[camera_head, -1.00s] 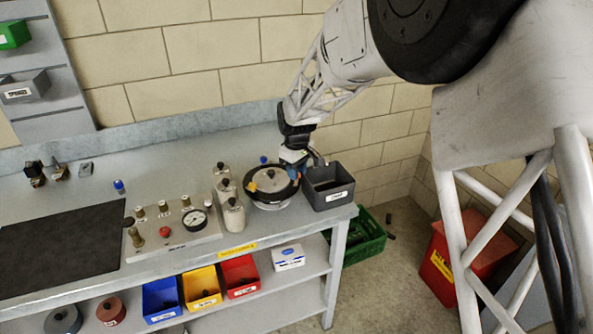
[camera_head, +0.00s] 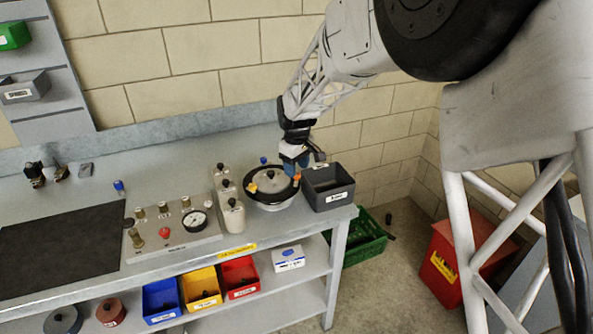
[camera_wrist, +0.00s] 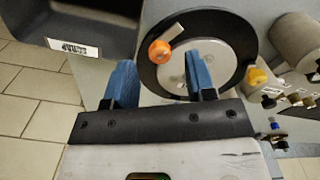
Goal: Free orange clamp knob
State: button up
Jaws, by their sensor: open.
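The orange clamp knob (camera_wrist: 159,51) sits on the dark rim of a round lidded pot (camera_wrist: 232,48) in the wrist view. In the head view the pot (camera_head: 268,185) stands at the right end of the bench, and the knob is a small orange spot beside my gripper. My gripper (camera_wrist: 160,75) is open, its two blue fingers apart and empty. In the wrist view the knob shows between the fingers, just beyond their tips; I cannot tell whether they touch it. A yellow knob (camera_wrist: 257,77) and a blue knob (camera_head: 263,160) are also on the pot.
A dark grey bin (camera_head: 328,197) stands close to the right of the pot. Pale cylinders (camera_head: 232,214) with black knobs stand close on the left, beside a gauge panel (camera_head: 175,240). The bench's right edge lies just past the bin.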

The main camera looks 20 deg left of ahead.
jog(key=shift+r, duration=2.9)
jog(key=shift+d+r, duration=0.1)
jog(key=shift+d, duration=0.05)
jog(key=s+d+r+m, duration=0.2)
jog(key=s+d+r, duration=0.2)
jog(key=d, duration=0.6)
jog(key=s+d+r+m+t, duration=0.1)
jog(key=s+d+r+m, duration=0.25)
jog(key=d, duration=0.65)
jog(key=s+d+r+m, duration=0.1)
jog(key=s+d+r, duration=0.25)
jog(key=d, duration=0.65)
jog(key=s+d+f+m, duration=0.1)
jog(key=s+d+m, duration=0.3)
jog(key=s+d, duration=0.5)
jog(key=s+d+f+m+t, duration=0.1)
jog(key=s+d+m, duration=0.3)
jog(key=s+d, duration=0.6)
jog(key=s, duration=0.6)
jog(key=shift+d+f+t, duration=0.15)
jog(key=shift+d+t, duration=0.1)
jog(key=shift+t, duration=0.05)
